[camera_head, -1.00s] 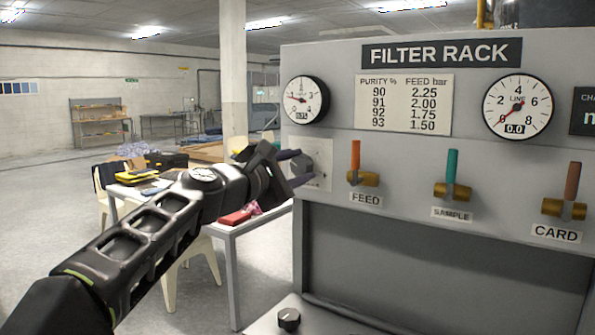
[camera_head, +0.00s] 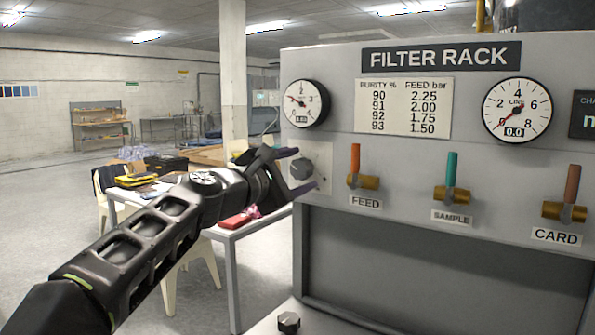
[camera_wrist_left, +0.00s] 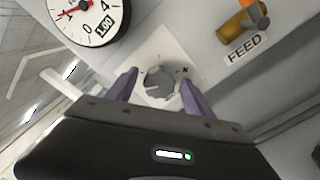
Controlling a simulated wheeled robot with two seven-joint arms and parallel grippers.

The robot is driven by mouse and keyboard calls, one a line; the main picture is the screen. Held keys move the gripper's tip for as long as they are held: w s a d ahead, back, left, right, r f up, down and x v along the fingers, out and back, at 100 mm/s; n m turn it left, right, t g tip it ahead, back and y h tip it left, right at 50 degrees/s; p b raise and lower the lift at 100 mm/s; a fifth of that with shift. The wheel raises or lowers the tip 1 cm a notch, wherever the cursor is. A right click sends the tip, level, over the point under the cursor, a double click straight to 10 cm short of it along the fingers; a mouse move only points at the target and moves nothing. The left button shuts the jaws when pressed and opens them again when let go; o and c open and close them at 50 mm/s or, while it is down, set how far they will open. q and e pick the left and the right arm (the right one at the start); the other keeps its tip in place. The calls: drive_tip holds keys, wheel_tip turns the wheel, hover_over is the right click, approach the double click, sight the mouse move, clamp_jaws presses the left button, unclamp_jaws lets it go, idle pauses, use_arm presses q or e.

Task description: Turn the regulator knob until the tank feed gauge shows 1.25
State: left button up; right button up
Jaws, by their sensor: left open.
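The regulator knob (camera_head: 301,168), grey and faceted, sits on a pale square plate on the rack's left side. It shows clearly in the left wrist view (camera_wrist_left: 160,82). My left gripper (camera_head: 297,171) is open, with its purple fingers on either side of the knob; in the left wrist view (camera_wrist_left: 159,85) gaps show between fingers and knob. The round gauge (camera_head: 305,103) above the knob has a red needle pointing left and slightly up; in the left wrist view (camera_wrist_left: 85,12) its small display appears to read 1.00. My right gripper is not in view.
FEED (camera_head: 355,167), SAMPLE (camera_head: 452,176) and CARD (camera_head: 571,193) levers stand right of the knob. The LINE gauge (camera_head: 517,110) shows 0.0. A purity chart (camera_head: 404,106) hangs between gauges. A small dark knob (camera_head: 288,321) sits below. A cluttered table (camera_head: 232,229) stands behind my arm.

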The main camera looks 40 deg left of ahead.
use_arm(q)
drive_tip(key=s+b, duration=0.1)
drive_tip(key=s, duration=0.6)
drive_tip(key=shift+s+b, duration=0.35)
drive_tip(key=shift+s, duration=0.05)
drive_tip(key=shift+d, duration=0.1)
